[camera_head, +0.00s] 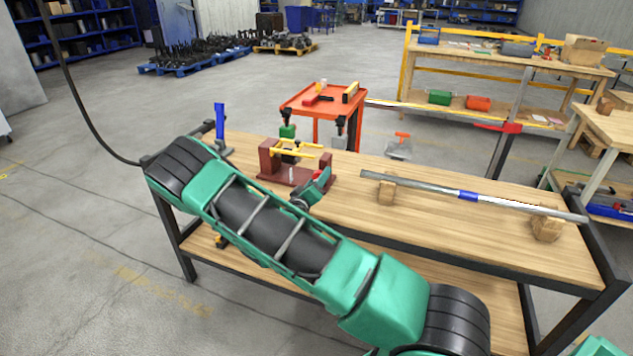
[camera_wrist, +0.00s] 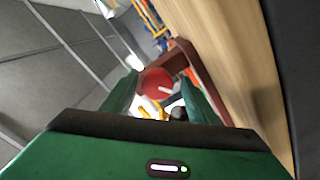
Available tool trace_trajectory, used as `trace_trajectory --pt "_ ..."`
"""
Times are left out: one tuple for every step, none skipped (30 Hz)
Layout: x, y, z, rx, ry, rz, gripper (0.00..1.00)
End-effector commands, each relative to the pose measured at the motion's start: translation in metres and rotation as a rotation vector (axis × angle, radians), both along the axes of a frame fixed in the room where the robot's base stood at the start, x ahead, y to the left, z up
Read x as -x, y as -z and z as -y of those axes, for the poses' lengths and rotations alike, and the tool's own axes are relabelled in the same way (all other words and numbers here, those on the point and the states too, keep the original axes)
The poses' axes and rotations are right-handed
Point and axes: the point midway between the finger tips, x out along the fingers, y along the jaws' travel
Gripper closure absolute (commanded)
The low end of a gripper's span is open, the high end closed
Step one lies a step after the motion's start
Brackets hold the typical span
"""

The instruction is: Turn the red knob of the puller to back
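My gripper is open and I see no clear contact. In the head view my gripper (camera_head: 318,182) is at the puller's right end. I cannot make out the knob there.
The wooden workbench (camera_head: 430,215) carries a long metal bar (camera_head: 420,187) on two wooden blocks to the right. A blue clamp (camera_head: 220,125) stands at the left edge. An orange cart (camera_head: 325,100) is behind the bench. The middle of the bench top is clear.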

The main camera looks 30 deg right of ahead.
Motion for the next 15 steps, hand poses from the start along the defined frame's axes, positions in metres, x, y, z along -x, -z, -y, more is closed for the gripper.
trace_trajectory --pt "0.000 0.000 0.001 0.000 0.001 0.000 0.46" --pt "0.001 0.000 0.000 0.001 0.001 -0.001 0.46" --pt "0.001 0.000 0.000 0.001 0.002 0.000 0.46" --pt "0.002 0.000 -0.001 0.001 0.001 -0.001 0.46" --pt "0.003 0.000 -0.003 0.001 0.001 -0.002 0.46" --pt "0.005 0.000 -0.006 0.002 0.001 -0.001 0.46" --pt "0.007 0.000 -0.008 0.001 0.000 -0.002 0.46" --pt "0.009 0.000 -0.011 0.001 0.000 -0.002 0.46" --pt "0.013 0.000 -0.016 0.001 0.000 -0.002 0.46" --pt "0.016 0.000 -0.020 0.001 -0.001 -0.003 0.46" --pt "0.019 0.000 -0.025 0.001 -0.001 -0.003 0.46" --pt "0.024 0.000 -0.032 0.000 -0.001 -0.002 0.46" --pt "0.028 0.000 -0.036 0.001 -0.002 -0.003 0.46" --pt "0.031 0.000 -0.041 0.002 -0.001 -0.002 0.46" --pt "0.036 0.000 -0.047 0.001 -0.002 -0.003 0.46"
